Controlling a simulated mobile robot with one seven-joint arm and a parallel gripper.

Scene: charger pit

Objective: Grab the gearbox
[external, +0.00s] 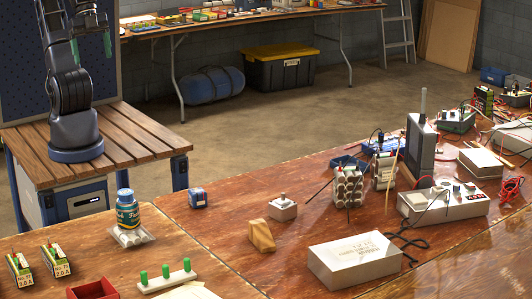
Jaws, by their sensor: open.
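A small pale grey box with a short stub on its top (283,209) stands on the reddish wooden table near the middle of the external view; it looks most like the gearbox. A small dark blue cube (198,198) sits to its left, and a tan wooden block (262,235) sits in front of it. My gripper (91,47) is at the upper left, above my arm's base. Its two green-tipped fingers are apart and empty, pointing down. It is far from the grey box and touches nothing on the table.
A large white box (355,261) lies at the front right. A battery cluster (349,187), a dark upright panel (416,150) and a power unit (442,202) with cables crowd the right. A blue bottle (127,212) stands left. Table around the blue cube is mostly clear.

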